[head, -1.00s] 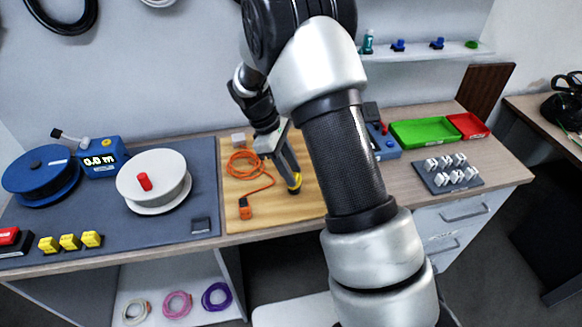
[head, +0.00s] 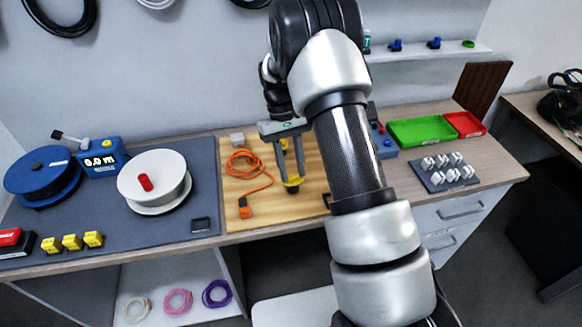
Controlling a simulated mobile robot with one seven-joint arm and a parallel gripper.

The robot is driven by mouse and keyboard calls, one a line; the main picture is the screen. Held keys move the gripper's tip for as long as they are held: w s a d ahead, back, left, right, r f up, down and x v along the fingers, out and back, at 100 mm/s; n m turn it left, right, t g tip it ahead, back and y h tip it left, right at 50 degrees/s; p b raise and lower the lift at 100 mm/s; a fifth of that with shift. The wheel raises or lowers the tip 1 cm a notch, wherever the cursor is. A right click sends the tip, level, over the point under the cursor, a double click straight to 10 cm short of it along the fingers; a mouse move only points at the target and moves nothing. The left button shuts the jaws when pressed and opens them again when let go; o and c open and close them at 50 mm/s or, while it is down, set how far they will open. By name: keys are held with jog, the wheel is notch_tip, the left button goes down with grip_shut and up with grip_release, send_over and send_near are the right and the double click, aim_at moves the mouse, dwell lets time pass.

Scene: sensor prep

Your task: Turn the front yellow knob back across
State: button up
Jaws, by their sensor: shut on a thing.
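The front yellow knob (head: 292,182) is on a dark round base near the front of the wooden board (head: 250,213). My gripper (head: 292,181) reaches down from above with its two fingers on either side of the knob, shut on it. The fingers partly hide the knob. A second yellow part (head: 284,144) shows behind the fingers, farther back on the board, mostly hidden by my gripper.
A white reel (head: 153,180) stands farther left. My arm hides the board's right part. Green (head: 420,130) and red (head: 465,123) trays lie right.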

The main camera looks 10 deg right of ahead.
jog(key=shift+d+m+y, duration=0.1)
jog(key=shift+m+y, duration=0.3)
jog(key=shift+m, duration=0.7)
jog(key=o, duration=1)
jog(key=shift+o, duration=0.2)
jog(key=shift+w+r, duration=0.1)
jog(key=v, duration=1.7)
jog(key=shift+p, duration=0.4)
jog(key=shift+r, duration=0.25)
